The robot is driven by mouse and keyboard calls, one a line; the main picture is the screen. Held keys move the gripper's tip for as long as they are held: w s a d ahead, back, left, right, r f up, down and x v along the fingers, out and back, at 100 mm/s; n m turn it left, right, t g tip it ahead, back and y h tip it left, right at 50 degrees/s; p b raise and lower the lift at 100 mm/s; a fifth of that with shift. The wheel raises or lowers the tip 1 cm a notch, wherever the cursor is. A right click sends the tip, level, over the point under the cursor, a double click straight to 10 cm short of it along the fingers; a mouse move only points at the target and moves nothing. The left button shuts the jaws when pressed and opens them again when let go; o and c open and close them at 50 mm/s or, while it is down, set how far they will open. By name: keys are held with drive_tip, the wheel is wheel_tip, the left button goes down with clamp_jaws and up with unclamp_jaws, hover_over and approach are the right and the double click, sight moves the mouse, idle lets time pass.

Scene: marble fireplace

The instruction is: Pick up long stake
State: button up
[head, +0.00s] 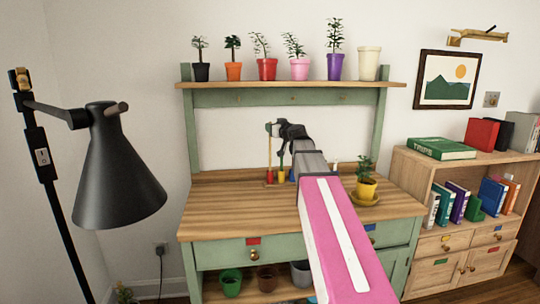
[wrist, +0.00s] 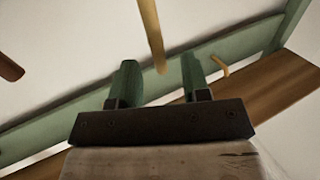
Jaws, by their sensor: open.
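Thin upright wooden stakes stand in small coloured holders on the bench top in the head view. One stake (head: 269,155) rises from a red holder, and another (head: 281,158) rises from a yellow one. My gripper (head: 268,128) is at the top of these stakes, its green fingertips apart. In the wrist view my gripper (wrist: 160,62) is open, with a light wooden stake (wrist: 152,32) showing in line with the gap between its fingers. A darker rod end (wrist: 9,68) shows at the left edge. I cannot tell whether any finger touches a stake.
The bench (head: 215,205) has a clear left side. A yellow potted plant (head: 366,188) stands at its right on a saucer. Several pots line the shelf (head: 290,85) above. A black lamp (head: 115,175) stands at left, a bookcase (head: 415,172) at right.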

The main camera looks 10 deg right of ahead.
drive_tip(key=x, duration=0.3)
clamp_jaws()
drive_tip(key=shift+r, duration=0.1)
